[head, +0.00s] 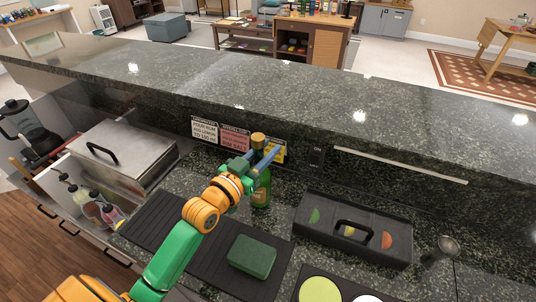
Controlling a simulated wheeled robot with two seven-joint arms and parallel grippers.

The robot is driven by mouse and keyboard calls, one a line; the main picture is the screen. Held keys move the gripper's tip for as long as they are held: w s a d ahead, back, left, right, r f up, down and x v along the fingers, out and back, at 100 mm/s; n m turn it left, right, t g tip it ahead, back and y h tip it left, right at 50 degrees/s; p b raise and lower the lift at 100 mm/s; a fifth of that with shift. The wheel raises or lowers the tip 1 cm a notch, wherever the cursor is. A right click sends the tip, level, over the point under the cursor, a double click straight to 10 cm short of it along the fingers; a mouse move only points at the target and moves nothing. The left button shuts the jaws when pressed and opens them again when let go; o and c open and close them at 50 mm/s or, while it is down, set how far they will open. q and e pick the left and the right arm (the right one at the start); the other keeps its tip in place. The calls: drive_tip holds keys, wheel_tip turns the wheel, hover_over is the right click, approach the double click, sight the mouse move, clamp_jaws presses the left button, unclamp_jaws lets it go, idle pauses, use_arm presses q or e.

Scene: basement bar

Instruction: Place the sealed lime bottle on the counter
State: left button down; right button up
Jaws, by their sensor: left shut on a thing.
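A green bottle (262,192) with a gold cap stands upright at the lower counter (203,176), near the back wall below the raised bar top (290,92). I cannot tell whether its base touches the surface. My left gripper (262,163) reaches in from the lower left and is shut on the bottle below its cap. The gripper hides part of the bottle's upper body. My right gripper is not in view.
A black mat (160,222) with a green sponge (252,256) lies in front. A black lidded caddy (400,250) and a metal jigger (444,247) stand to the right. A steel box (125,155) and several bottles are at left.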

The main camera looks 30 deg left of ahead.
use_arm(q)
drive_tip(key=shift+s, duration=0.15)
drive_tip(key=c, duration=1.1)
unclamp_jaws()
drive_tip(key=shift+s+f, duration=0.1)
drive_tip(key=o, duration=0.5)
drive_tip(key=s, duration=0.4)
drive_tip(key=s+a+b, duration=0.1)
drive_tip(key=s, duration=0.3)
drive_tip(key=s+b, duration=0.1)
drive_tip(key=s, duration=0.3)
drive_tip(key=shift+a+r, duration=0.25)
drive_tip(key=shift+a, duration=0.1)
